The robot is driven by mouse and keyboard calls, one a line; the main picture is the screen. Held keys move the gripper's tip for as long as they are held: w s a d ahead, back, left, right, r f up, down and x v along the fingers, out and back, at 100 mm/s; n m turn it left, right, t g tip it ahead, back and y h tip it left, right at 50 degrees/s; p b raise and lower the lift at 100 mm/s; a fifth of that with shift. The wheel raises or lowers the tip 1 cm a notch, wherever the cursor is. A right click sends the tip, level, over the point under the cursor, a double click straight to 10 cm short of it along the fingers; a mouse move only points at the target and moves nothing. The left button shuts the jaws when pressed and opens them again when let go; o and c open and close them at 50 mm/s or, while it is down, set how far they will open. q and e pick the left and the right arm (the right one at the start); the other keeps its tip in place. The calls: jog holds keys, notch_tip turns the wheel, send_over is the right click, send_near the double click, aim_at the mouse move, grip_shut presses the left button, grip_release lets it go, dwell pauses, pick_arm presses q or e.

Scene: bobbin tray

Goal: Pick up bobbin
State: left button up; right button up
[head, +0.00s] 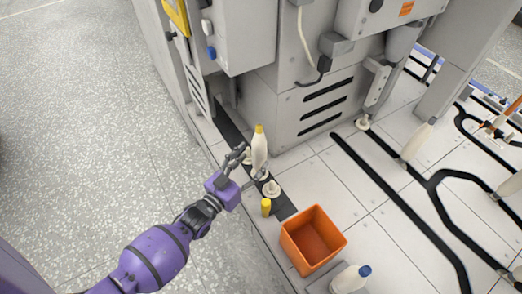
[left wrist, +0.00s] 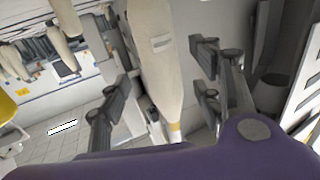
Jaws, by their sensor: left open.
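A cream bobbin (head: 259,153) with a yellow tip stands upright on the dark strip beside the machine. In the left wrist view the bobbin (left wrist: 155,55) runs down the middle of the picture, its yellow end near the bottom. My left gripper (head: 253,164) is open at the bobbin. In the left wrist view its fingers lie to either side of the bobbin, with visible gaps. I cannot tell whether any finger touches it. My right gripper is not in view.
An orange bin (head: 302,262) stands at the front, with a yellow cylinder (head: 266,207) and an empty white holder (head: 272,188) behind it. A blue-tipped bobbin (head: 348,280) is right of the bin. The grey machine (head: 270,105) rises close behind. Speckled floor (head: 80,140) is clear at left.

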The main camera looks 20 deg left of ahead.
aim_at(255, 158)
pick_arm(q)
jog(key=x, duration=0.2)
jog(key=f+b+x, duration=0.1)
jog(key=x, duration=0.1)
jog(key=shift+a, duration=0.1)
jog(key=shift+w+r, duration=0.15)
jog(key=shift+w, duration=0.15)
jog(key=shift+c, duration=0.2)
jog(key=c, duration=1.3)
jog(key=shift+r, duration=0.15)
